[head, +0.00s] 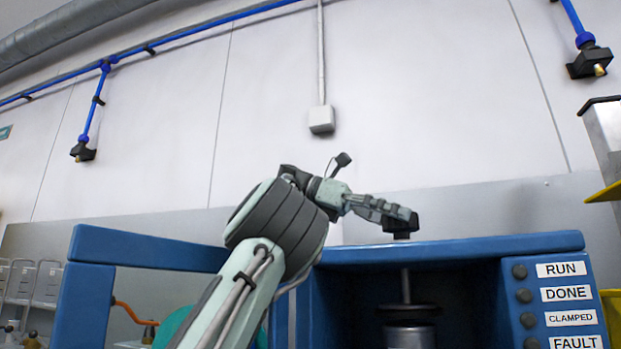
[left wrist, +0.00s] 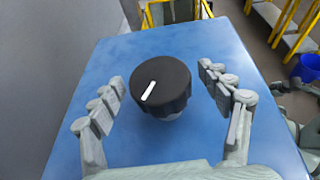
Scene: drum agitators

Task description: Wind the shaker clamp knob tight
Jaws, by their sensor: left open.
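The black clamp knob (head: 402,229) stands on top of the blue shaker frame (head: 460,248). In the left wrist view the knob (left wrist: 162,82) is round with a ribbed edge, and a white mark on its top points to the lower left. My left gripper (head: 385,212) is at the knob from above. In the left wrist view its open fingers (left wrist: 160,88) stand on either side of the knob, with a visible gap on each side. A threaded-looking rod (head: 406,285) runs down below the knob to a dark plate (head: 410,313) above a grey drum (head: 410,336).
A label panel at right reads RUN (head: 561,269), DONE, CLAMPED and FAULT; the round lamps beside them look dark. A blue bar (head: 145,247) extends left behind my left arm. The blue top (left wrist: 85,135) around the knob is clear.

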